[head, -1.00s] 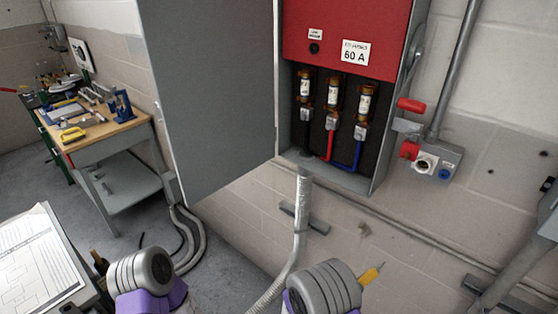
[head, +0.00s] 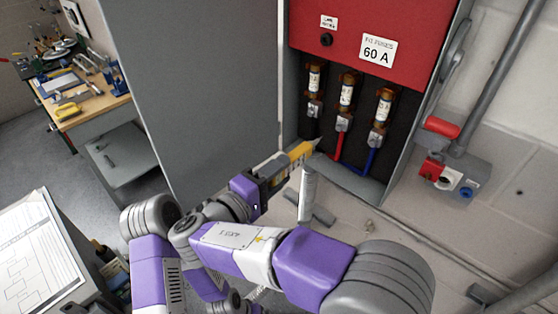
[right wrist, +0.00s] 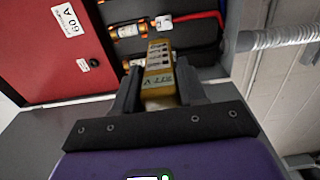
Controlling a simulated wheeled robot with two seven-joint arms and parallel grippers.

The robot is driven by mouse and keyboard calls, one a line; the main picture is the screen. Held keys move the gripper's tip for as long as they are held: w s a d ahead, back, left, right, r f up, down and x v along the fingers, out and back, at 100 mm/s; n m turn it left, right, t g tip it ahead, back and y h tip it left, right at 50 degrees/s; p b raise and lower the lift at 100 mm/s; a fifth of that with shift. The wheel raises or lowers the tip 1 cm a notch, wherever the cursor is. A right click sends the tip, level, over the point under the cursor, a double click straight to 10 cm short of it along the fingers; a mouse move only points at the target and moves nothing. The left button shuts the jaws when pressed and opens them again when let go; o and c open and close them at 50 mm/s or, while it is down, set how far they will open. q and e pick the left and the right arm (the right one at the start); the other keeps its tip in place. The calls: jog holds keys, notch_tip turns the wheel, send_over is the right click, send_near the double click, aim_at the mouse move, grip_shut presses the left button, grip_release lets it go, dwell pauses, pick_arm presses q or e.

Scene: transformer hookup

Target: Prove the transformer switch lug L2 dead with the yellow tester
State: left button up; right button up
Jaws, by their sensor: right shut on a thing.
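My right gripper (head: 275,172) is shut on the yellow tester (head: 301,152), in front of the open switch box's lower left part. The tester also shows in the right wrist view (right wrist: 160,66), between the fingers (right wrist: 158,90). Three metal lugs sit under the fuses, with black, red and blue wires. The middle lug (head: 342,124), on the red wire, is L2 by position; no lug marking is readable. In the right wrist view this lug (right wrist: 163,22) appears just beyond the tester's end. In the head view the tip points below the lugs, apart from them. My left gripper is not in view.
The grey door (head: 215,90) stands open at the left. A red panel (head: 400,25) marked 60 A covers the fuses' top. A conduit (head: 308,195) rises below the box. A red handle (head: 441,127) is at right. A workbench (head: 100,118) stands far left.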

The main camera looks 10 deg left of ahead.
aim_at(301, 155)
jog(key=shift+w+d+r, duration=0.15)
jog(key=shift+w+d, duration=0.35)
jog(key=shift+w, duration=0.05)
jog(key=shift+p+x, duration=0.95)
jog(key=shift+x, duration=1.9)
jog(key=shift+w+d, duration=0.1)
jog(key=shift+w, duration=0.05)
jog(key=shift+w+d, duration=0.35)
jog(key=shift+w, duration=0.15)
jog(key=shift+b, duration=0.35)
jog(key=shift+s+a+b, duration=0.35)
jog(key=shift+s+a, duration=0.05)
jog(key=shift+s, duration=0.1)
jog(key=shift+b+v, duration=0.7)
jog(key=shift+v, duration=2.2)
